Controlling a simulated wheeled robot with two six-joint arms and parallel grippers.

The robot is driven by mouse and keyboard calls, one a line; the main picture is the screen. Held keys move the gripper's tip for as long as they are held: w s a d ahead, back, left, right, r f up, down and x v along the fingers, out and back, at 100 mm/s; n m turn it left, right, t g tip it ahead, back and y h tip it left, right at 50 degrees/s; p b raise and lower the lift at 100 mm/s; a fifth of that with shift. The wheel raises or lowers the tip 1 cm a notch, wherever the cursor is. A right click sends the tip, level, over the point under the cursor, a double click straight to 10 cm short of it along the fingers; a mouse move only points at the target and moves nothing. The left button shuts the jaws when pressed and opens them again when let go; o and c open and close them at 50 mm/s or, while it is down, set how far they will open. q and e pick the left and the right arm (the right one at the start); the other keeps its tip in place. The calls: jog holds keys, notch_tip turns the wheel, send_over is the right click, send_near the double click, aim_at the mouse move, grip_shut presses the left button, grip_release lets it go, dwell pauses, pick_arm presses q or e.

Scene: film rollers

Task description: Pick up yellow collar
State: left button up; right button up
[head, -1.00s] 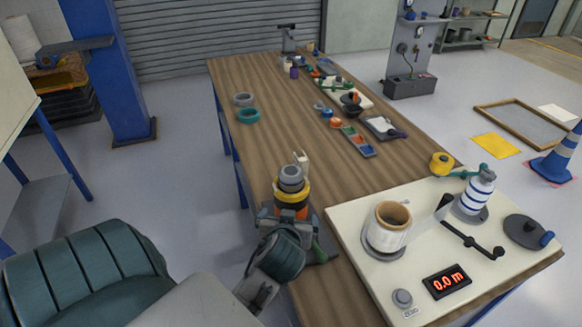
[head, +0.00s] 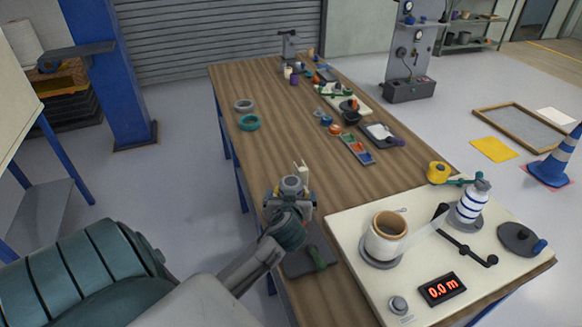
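A yellow ring (head: 312,196), likely the yellow collar, shows only as slivers at the table's left front edge. My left gripper (head: 290,206) hides most of it. A grey cylinder (head: 291,184) rises above the gripper, with a pale upright piece (head: 302,171) behind it. My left gripper is at the height of the yellow; its fingers are hidden, so I cannot tell whether it is open, shut or touching the ring. Another yellow round piece (head: 438,172) lies on the table's right side, beside a teal handle (head: 464,181). My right gripper is not in view.
A cream panel (head: 340,250) at the front right carries a film roll (head: 386,236), a striped roll (head: 471,206) and a red display (head: 443,288). A green-handled grey plate (head: 304,262) lies near the gripper.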

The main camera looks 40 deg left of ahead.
pick_arm(q)
jog(key=shift+w+a+f, duration=0.2)
jog(key=shift+w+a, duration=0.05)
jog(key=shift+w, duration=0.05)
jog(key=shift+c, duration=0.4)
jog(key=c, duration=0.7)
jog(key=shift+r, duration=0.1)
jog(key=shift+c, duration=0.2)
